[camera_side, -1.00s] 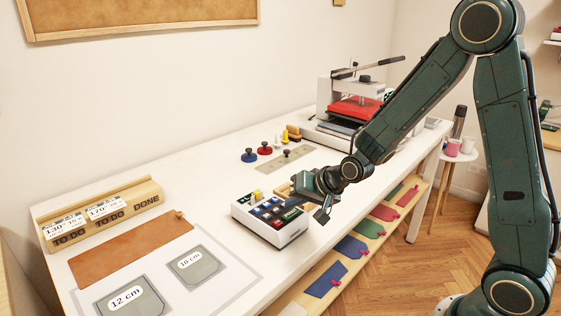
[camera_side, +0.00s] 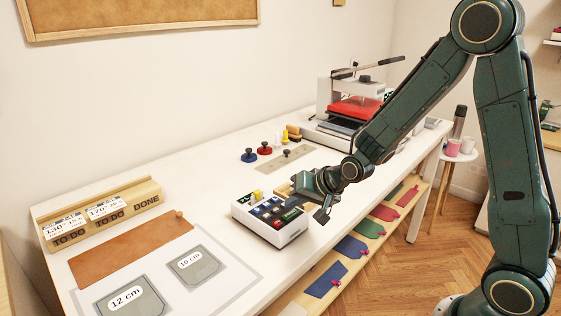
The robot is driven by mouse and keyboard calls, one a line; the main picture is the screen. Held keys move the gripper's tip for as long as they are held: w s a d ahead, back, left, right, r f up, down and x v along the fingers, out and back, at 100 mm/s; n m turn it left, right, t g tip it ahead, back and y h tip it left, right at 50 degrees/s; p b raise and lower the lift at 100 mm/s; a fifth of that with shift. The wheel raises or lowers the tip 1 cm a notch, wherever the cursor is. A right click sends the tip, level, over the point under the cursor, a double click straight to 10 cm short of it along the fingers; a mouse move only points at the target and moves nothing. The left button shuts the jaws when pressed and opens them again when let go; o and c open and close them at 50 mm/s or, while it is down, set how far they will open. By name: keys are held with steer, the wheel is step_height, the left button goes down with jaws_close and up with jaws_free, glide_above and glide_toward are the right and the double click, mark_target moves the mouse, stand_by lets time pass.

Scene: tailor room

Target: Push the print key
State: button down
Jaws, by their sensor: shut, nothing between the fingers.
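A small white key box (camera_side: 268,229) stands near the table's front edge, with several blue, red and green keys on its sloped top. A green key (camera_side: 289,215) lies at its right side. The key labels are too small to read, so I cannot tell which is the print key. My gripper (camera_side: 300,199) is shut and empty at the right end of the box, close above the keys. I cannot tell whether it touches a key. My gripper hides part of the box's far right corner.
A heat press (camera_side: 352,106) with a red plate stands at the back right. Blue (camera_side: 249,155) and red (camera_side: 265,148) knobbed pieces lie behind the box. A wooden card holder (camera_side: 100,214) and a brown leather piece (camera_side: 130,250) lie at left. Colored pieces fill a shelf below.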

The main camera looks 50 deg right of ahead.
steer(key=shift+f, duration=0.9)
stand_by(1.1)
steer(key=shift+r, duration=0.9)
steer(key=shift+r, duration=0.15)
steer(key=shift+r, duration=2.35)
